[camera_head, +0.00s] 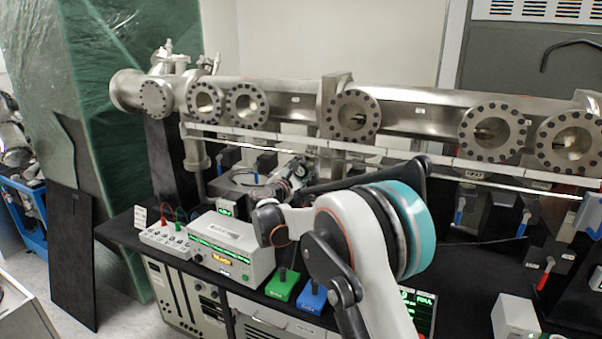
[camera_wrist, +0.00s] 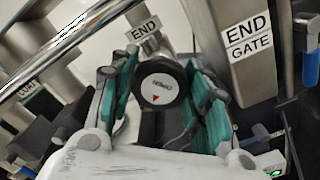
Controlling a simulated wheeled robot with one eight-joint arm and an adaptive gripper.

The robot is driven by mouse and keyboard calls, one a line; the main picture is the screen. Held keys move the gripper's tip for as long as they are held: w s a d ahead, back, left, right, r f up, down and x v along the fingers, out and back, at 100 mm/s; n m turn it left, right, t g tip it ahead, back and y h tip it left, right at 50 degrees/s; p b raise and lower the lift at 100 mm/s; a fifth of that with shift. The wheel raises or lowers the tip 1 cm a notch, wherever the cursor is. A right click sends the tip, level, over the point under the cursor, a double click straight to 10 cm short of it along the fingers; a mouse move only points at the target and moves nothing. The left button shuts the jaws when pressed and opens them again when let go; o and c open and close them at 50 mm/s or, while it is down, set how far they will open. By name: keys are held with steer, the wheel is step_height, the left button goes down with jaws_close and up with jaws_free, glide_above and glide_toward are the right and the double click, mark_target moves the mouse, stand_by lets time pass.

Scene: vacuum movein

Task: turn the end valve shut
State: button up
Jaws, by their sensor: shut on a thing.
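The end valve's round black knob (camera_wrist: 160,84) is in the middle of the wrist view, below a small tag reading END (camera_wrist: 143,29). In the head view my gripper (camera_head: 292,176) is at the back of the bench, beneath the metal pipe; the knob cannot be made out there.
A grey post with an END GATE label (camera_wrist: 249,38) stands close to the right of the fingers. A metal rod (camera_wrist: 68,38) crosses at upper left. In the head view, a long flanged pipe (camera_head: 290,105) spans above the bench, and an instrument box (camera_head: 222,245) stands left of my arm.

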steer(key=m, duration=0.6)
steer(key=shift+f+b, duration=0.1)
steer(key=shift+b, duration=0.2)
steer(key=m, duration=0.6)
steer(key=shift+m, duration=0.4)
steer(key=m, duration=0.6)
steer(key=shift+b, duration=0.35)
steer(key=m, duration=0.6)
steer(key=shift+f, duration=0.1)
steer(key=shift+m, duration=0.4)
steer(key=o, duration=1.1)
steer(key=shift+c, duration=0.2)
